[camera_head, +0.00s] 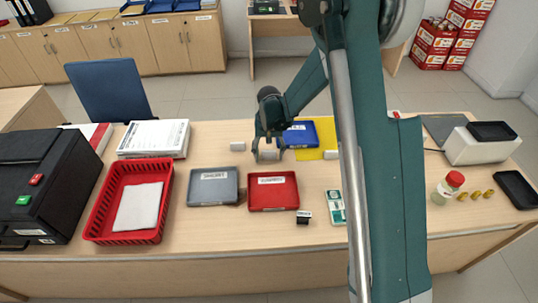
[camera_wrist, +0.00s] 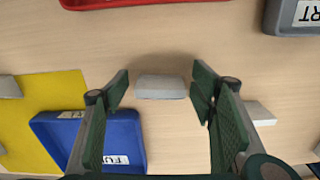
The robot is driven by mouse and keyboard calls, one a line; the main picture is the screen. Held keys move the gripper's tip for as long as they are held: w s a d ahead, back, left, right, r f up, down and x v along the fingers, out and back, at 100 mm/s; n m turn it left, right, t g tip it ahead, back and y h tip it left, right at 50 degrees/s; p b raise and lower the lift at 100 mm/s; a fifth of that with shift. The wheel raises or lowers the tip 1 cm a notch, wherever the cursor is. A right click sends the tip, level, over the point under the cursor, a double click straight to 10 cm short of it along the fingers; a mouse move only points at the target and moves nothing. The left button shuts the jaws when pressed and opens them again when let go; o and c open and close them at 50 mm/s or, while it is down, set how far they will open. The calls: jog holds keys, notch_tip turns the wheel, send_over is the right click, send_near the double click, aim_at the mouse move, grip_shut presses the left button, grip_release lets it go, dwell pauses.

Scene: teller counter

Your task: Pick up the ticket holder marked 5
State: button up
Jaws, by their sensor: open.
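Several small pale blocks that look like ticket holders stand on the counter; no number is readable on any of them. One ticket holder (camera_wrist: 161,87) lies between my gripper's fingers in the wrist view, with a gap on both sides. My gripper (camera_wrist: 160,95) is open and points down over it; in the head view my gripper (camera_head: 267,146) partly hides this holder. A second holder (camera_head: 238,146) stands to the left and also shows in the wrist view (camera_wrist: 260,113). A third holder (camera_head: 331,155) is to the right, on the yellow sheet. I cannot tell which is marked 5.
A blue tray (camera_head: 300,134) lies close to my gripper on a yellow sheet (camera_head: 327,131). A red tray (camera_head: 272,191) and a grey tray (camera_head: 212,187) are nearer the front. A small black labelled item (camera_head: 304,217) stands by the red tray.

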aim_at(269, 151)
jog(key=c, duration=1)
jog(key=shift+r+p, duration=0.85)
jog(key=shift+r, duration=4.15)
